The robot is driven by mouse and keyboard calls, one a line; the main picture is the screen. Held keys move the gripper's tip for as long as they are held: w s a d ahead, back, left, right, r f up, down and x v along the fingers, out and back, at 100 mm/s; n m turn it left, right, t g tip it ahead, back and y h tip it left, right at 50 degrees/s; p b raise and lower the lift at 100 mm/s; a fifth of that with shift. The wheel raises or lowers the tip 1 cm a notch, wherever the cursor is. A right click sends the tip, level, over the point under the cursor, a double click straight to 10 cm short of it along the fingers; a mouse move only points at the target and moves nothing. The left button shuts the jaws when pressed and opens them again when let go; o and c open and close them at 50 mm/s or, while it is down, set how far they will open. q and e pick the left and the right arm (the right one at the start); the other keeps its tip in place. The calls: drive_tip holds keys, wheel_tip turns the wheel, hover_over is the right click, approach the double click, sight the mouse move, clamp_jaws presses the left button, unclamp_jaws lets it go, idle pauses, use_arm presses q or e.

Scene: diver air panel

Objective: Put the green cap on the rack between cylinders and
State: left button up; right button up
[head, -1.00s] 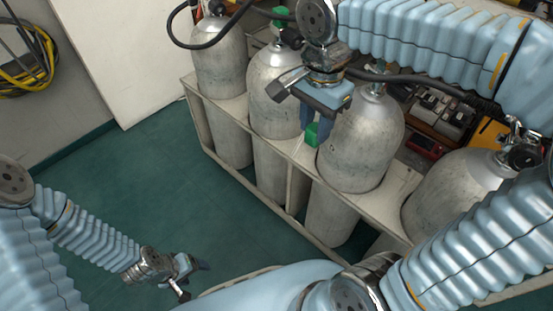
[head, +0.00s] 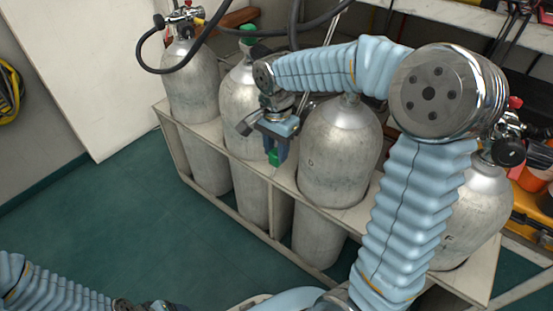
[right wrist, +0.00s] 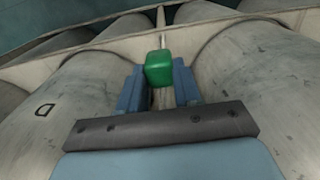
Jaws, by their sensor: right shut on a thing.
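The small green cap (head: 274,158) is between the fingertips of my right gripper (head: 277,150), which is shut on it. In the right wrist view the cap (right wrist: 158,70) shows between the two blue fingers, over the rack's pale rail. The rack (head: 285,180) holds several grey cylinders. The gripper points down between the second cylinder (head: 240,100) and the third cylinder, marked D (head: 340,150). I cannot tell whether the cap touches the rack. My left gripper (head: 150,306) is barely in view at the bottom edge, its jaws unclear.
Another green piece (head: 248,33) sits on top of the second cylinder. A black hose (head: 160,68) loops from the far-left cylinder (head: 190,85). A fourth cylinder (head: 470,215) stands at the right, partly behind my arm. Green floor (head: 110,210) left of the rack is clear.

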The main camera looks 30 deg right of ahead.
drive_tip(key=shift+w+d+f, duration=0.2)
drive_tip(key=shift+w+f, duration=0.05)
drive_tip(key=shift+f, duration=0.2)
drive_tip(key=shift+w+d+f+b, duration=0.15)
drive_tip(key=shift+f+b, duration=0.35)
drive_tip(key=shift+f, duration=1.2)
drive_tip(key=shift+f, duration=0.2)
drive_tip(key=o, duration=1)
drive_tip(key=shift+r, duration=0.6)
wheel_tip(320, 180, up, 11)
drive_tip(key=p, duration=0.3)
drive_tip(key=shift+r, duration=0.15)
